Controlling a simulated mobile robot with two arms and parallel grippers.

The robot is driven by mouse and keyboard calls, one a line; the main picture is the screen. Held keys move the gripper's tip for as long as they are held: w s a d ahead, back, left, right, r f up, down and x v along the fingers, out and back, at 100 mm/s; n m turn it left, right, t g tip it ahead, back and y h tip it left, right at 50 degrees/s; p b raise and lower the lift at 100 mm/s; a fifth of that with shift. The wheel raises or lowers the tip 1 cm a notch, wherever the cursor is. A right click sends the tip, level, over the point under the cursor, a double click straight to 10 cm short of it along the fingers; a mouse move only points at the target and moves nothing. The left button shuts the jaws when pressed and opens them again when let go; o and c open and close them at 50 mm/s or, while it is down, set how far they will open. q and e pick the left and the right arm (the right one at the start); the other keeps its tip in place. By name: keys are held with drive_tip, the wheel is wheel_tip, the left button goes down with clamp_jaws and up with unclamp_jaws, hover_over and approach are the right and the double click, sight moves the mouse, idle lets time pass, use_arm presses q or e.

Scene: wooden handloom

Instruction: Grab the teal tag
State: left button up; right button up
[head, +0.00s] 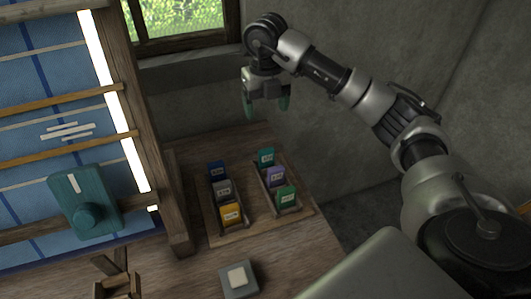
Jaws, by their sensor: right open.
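The teal tag (266,157) stands at the far end of the right-hand row of a wooden tag rack on the table. Behind it towards me in the same row are a purple tag (276,177) and a green tag (286,198). My right gripper (266,107) is open and empty, pointing down. In the picture it is above the teal tag and apart from it, near the wall. My left gripper is not in view.
The left-hand row holds a blue tag (216,171), a grey tag (223,190) and a yellow tag (231,213). The wooden loom (150,130) with blue cloth stands at left, carrying a teal block with a knob (88,214). A grey box (238,279) sits in front.

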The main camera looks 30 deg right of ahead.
drive_tip(key=b, duration=0.6)
hover_over(267, 149)
wheel_tip(267, 149, down, 7)
drive_tip(key=shift+a+f, duration=0.1)
drive_tip(key=shift+a, duration=0.05)
wheel_tip(267, 149, down, 5)
drive_tip(key=shift+f, duration=0.2)
wheel_tip(267, 149, down, 5)
drive_tip(key=shift+c, duration=0.4)
drive_tip(key=c, duration=0.9)
drive_tip(key=shift+r, duration=0.1)
